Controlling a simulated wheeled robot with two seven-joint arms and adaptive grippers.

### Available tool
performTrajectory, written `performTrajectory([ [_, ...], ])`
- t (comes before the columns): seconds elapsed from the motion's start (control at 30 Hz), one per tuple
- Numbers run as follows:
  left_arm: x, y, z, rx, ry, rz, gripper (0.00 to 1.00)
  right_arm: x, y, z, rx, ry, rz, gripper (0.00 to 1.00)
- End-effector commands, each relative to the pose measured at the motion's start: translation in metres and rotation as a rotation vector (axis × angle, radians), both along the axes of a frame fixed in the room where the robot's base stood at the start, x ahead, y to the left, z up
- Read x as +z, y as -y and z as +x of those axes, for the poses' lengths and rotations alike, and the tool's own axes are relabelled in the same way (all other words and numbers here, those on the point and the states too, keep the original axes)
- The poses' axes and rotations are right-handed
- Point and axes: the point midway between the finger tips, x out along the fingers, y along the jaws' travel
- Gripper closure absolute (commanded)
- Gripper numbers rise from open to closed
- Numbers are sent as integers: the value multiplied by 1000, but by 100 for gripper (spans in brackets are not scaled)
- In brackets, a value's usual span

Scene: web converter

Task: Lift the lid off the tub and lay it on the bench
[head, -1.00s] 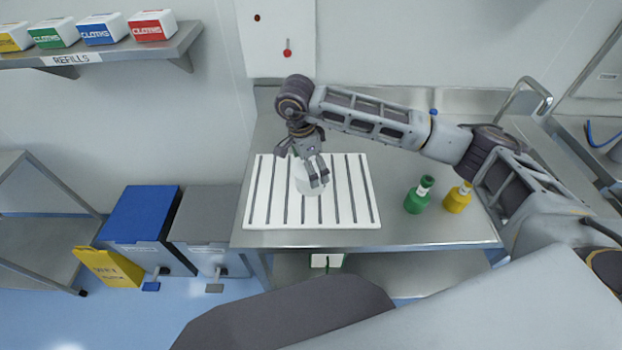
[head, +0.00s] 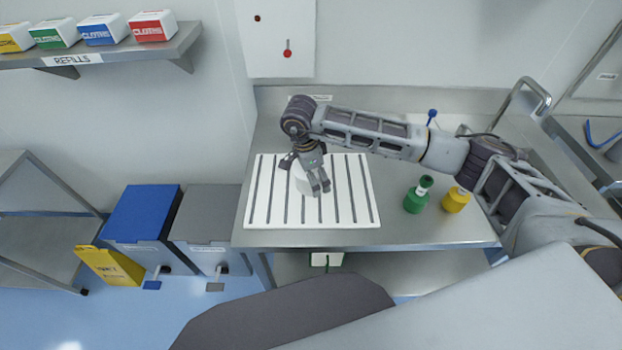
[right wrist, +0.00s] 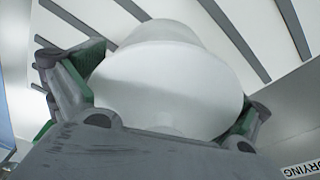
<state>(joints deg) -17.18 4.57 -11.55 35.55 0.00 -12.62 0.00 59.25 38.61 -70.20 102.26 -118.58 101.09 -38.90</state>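A white round tub (head: 302,183) stands on the white slatted drying mat (head: 262,212) on the bench, partly hidden by my right gripper (head: 305,175). I cannot tell whether the pads touch the rim. My left gripper is out of view.
A green bottle (head: 416,197) and a yellow bottle (head: 456,200) stand on the steel bench (head: 400,235) right of the mat. Bare bench lies between mat and bottles. A wall-mounted panel (head: 275,40) hangs behind. Blue and grey bins (head: 140,215) stand left.

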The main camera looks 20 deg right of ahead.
Motion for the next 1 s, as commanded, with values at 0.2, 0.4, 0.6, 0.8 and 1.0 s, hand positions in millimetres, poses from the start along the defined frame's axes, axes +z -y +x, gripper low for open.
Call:
performTrajectory([
  [0.2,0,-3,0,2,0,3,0,0,0,0,0,0,0,32],
  [0.4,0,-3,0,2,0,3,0,-1,0,0,0,-1,-1,50],
  [0.6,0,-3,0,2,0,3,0,-1,0,0,0,-2,-1,56],
  [0.8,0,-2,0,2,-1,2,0,-2,0,-1,-1,-4,-1,56],
  [1.0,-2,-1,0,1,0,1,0,7,0,-1,-1,-4,-1,71],
])
